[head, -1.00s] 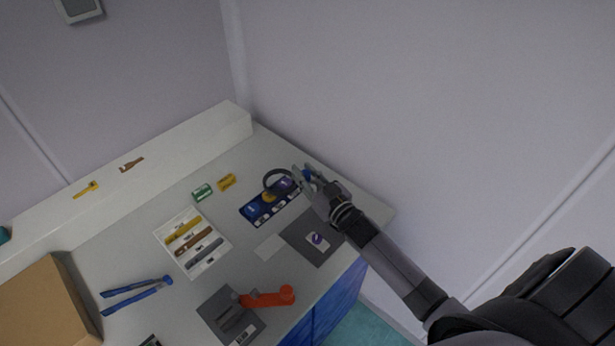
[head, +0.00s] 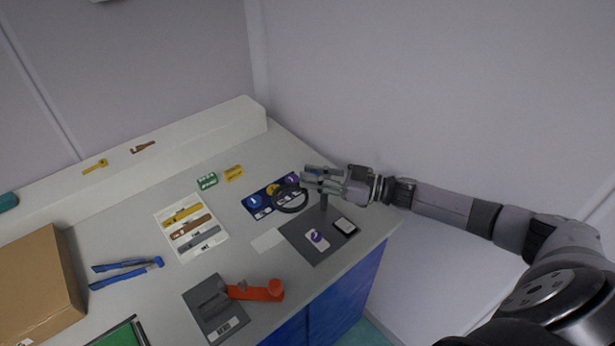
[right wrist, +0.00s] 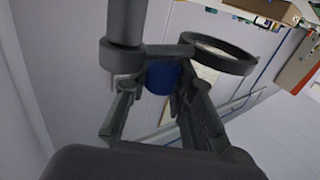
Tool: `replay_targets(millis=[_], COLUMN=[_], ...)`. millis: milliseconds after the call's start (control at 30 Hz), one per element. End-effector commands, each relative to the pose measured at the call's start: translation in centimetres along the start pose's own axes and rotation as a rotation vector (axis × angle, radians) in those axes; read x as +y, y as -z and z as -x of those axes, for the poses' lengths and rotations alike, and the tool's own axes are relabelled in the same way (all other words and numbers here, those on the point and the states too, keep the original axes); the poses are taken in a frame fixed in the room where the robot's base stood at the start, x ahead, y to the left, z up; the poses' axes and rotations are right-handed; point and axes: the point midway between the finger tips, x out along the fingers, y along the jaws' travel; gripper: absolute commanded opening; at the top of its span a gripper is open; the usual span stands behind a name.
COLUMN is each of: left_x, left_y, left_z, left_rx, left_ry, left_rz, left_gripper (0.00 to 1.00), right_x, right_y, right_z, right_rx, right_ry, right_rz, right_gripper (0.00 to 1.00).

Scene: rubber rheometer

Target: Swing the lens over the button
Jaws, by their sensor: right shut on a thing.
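The lens is a dark ring (head: 290,211) on a short arm from an upright post (head: 323,201) on the dark grey base plate (head: 296,238). In the head view the ring appears over the near edge of the blue card, up and left of the button. The button (head: 316,236) is a small purple disc on a white patch of the plate. My right gripper (head: 305,179) is at the post's top. In the right wrist view, its fingers close around a blue grip (right wrist: 161,77) on the lens arm, with the ring (right wrist: 250,66) to the right. My left gripper is out of view.
A blue card (head: 253,202) with round coloured marks lies behind the plate. A red lever (head: 258,293) on a grey base, a white sample tray (head: 177,240), blue tongs (head: 125,270) and a cardboard box (head: 35,290) stand left. The wall is close behind my right arm.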

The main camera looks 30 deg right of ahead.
Motion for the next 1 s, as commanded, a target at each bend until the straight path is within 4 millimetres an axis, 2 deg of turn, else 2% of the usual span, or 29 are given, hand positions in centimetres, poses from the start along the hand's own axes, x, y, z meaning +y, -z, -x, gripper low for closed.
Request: replay_targets(millis=[33, 100, 400, 633, 1000], left_x=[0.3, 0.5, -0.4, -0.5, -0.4], left_y=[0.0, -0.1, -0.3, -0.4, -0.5], left_z=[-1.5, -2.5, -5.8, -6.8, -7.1], left_rx=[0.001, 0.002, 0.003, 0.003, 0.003], left_ry=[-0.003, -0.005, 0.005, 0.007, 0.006], left_rz=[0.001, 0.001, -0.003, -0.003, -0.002], left_gripper=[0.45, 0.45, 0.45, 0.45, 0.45], right_x=[0.2, 0.0, -0.4, -0.6, -0.6], right_y=[-0.6, -0.7, -0.5, -0.2, 0.0], right_z=[0.3, 0.4, 1.1, 1.4, 1.5], right_rx=[-0.001, 0.0, 0.0, 0.0, 0.0], right_ry=[0.033, 0.088, 0.28, 0.359, 0.384], right_rz=[0.006, 0.005, 0.004, 0.003, 0.001], right_gripper=[0.0, 0.0, 0.0, 0.0, 0.0])
